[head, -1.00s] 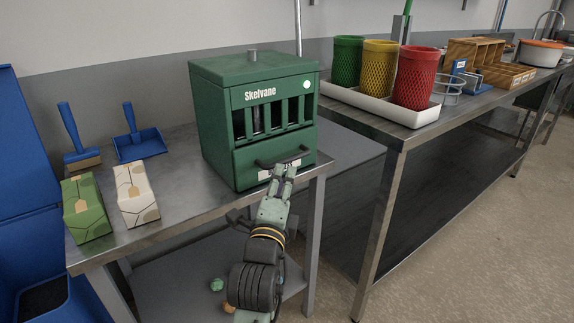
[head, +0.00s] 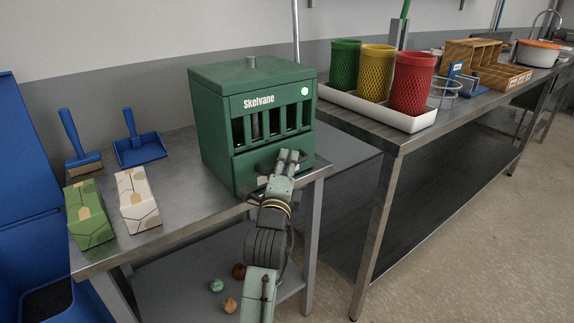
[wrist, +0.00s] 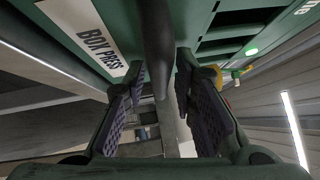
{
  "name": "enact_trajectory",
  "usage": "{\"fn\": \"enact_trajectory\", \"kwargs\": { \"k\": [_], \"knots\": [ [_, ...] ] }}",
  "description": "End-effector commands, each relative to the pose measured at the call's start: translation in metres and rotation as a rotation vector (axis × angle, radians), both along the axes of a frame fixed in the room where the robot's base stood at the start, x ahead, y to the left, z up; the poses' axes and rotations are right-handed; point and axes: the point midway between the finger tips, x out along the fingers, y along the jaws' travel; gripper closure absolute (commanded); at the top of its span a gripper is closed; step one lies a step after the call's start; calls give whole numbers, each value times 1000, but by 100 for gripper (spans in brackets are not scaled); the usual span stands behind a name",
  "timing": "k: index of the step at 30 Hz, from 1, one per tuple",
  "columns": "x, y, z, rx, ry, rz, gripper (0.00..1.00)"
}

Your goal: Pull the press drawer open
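The green press (head: 225,110) marked Skelvane stands on the metal table. Its drawer (head: 245,180) is at the bottom of the front and looks shut. The drawer's dark bar handle (head: 260,166) is partly covered by my gripper (head: 290,157) in the head view. In the wrist view the handle (wrist: 155,40) runs down between my two fingers (wrist: 160,85), with gaps showing on both sides. My gripper is open, and I cannot tell whether a finger touches the bar. A white label (wrist: 85,28) reading BOX PRESS sits left of the handle.
A green box (head: 90,213) and a cream box (head: 138,200) lie left on the table (head: 190,205), before a blue brush and dustpan (head: 140,148). A second bench (head: 400,145) with a white tray of baskets stands right. Small balls (head: 216,285) lie on the lower shelf.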

Motion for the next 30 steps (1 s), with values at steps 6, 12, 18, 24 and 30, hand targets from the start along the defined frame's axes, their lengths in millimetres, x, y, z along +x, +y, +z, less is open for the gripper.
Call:
{"fn": "enact_trajectory", "kwargs": {
  "k": [6, 12, 18, 24, 30],
  "knots": [
    [0, 0, 0, 0, 0, 0, 92],
    [0, 0, 0, 0, 0, 0, 100],
    [0, 0, 0, 0, 0, 0, 100],
    [0, 0, 0, 1, 1, 1, 100],
    [0, 0, 0, 1, 1, 1, 100]
  ]
}}
